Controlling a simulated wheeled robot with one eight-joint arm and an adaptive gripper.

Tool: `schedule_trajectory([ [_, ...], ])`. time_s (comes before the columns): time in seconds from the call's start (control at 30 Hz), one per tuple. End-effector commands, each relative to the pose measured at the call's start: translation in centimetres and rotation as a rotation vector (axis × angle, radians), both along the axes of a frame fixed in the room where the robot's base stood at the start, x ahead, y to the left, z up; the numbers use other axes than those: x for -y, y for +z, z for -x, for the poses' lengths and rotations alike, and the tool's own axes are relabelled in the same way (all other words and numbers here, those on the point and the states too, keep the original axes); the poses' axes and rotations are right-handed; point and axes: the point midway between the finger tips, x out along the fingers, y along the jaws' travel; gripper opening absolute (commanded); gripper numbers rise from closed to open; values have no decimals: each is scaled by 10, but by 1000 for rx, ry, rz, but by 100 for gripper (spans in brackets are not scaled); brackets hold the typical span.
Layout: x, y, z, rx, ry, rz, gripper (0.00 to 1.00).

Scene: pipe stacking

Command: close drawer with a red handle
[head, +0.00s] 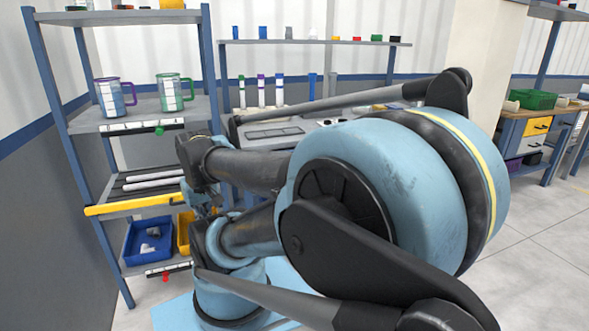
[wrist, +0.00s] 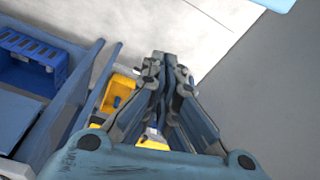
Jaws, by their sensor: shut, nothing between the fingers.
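The red handle (head: 165,277) is a small knob under the front of the lowest drawer (head: 153,269) of the left rack in the head view. This front has a black and white strip. Whether the drawer stands out from the rack is hard to tell, as my arm covers its right side. The red handle does not show in the wrist view. My gripper (wrist: 166,64) is shut and empty in the wrist view, with a yellow bin (wrist: 118,90) beyond and left of its fingers. In the head view my arm mostly hides the gripper.
A blue bin (head: 148,243) with white pipe fittings sits in the rack's lower level. Above are a yellow-edged shelf (head: 135,204) with white pipes and a green knob (head: 159,130) under two mugs. A workbench (head: 535,125) stands far right. Open floor (head: 540,235) lies at right.

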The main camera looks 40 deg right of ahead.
Motion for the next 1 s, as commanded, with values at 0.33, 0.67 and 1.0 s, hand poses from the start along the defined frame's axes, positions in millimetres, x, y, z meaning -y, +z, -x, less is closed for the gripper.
schedule_trajectory([
  [0.33, 18, 21, -42, 36, -448, -148, 0],
  [0.67, 79, 42, -116, 87, -1146, -405, 0],
  [1.0, 190, 48, -173, 135, -1842, -714, 0],
])
